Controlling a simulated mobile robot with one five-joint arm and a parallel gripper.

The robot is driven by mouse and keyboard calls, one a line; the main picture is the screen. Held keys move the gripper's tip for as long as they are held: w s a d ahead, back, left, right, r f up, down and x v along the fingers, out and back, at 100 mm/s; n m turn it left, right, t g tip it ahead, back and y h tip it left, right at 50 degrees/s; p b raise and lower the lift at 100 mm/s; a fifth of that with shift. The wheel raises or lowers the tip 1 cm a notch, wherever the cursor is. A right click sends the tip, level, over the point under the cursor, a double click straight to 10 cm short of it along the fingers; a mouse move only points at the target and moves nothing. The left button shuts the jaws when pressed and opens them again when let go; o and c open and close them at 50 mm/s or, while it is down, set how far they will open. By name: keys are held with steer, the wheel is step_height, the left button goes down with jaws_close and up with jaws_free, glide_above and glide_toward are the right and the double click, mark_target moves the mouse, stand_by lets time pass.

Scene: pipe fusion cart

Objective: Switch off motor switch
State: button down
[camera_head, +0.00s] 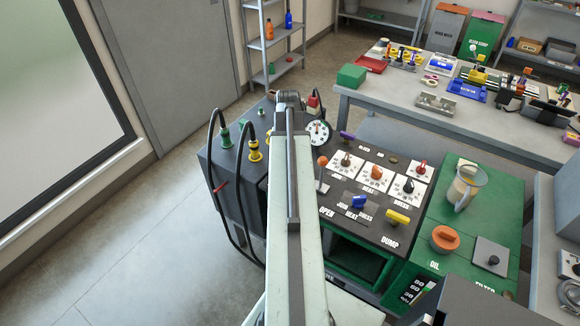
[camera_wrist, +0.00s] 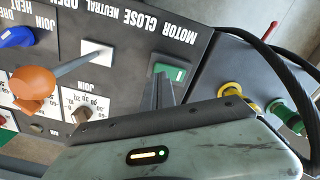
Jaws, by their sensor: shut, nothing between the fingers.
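The motor switch (camera_wrist: 179,73) is a small green rocker in a dark frame, below the upside-down MOTOR label on the black panel in the wrist view. The tips of my gripper (camera_wrist: 161,82) are at its near left edge and cover part of it. The fingers are shut together with nothing between them. I cannot tell whether they touch the rocker or which way it is tipped. In the head view my arm hides the switch and my gripper.
Left of my gripper in the wrist view, an orange-knobbed lever (camera_wrist: 34,84) rises from a white plate. Yellow (camera_wrist: 231,90) and green (camera_wrist: 286,116) hose fittings and a black hose stand right. In the head view, the green cart top (camera_head: 430,225) holds a clear jug (camera_head: 463,186).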

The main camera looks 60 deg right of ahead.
steer(key=shift+s+r, duration=0.1)
steer(key=shift+r, duration=0.05)
steer(key=shift+f, duration=0.2)
stand_by(0.4)
steer(key=shift+f+b, duration=1.35)
steer(key=shift+b, duration=0.15)
stand_by(0.3)
steer(key=shift+r, duration=0.1)
step_height(320, 180, up, 7)
steer(key=p, duration=0.7)
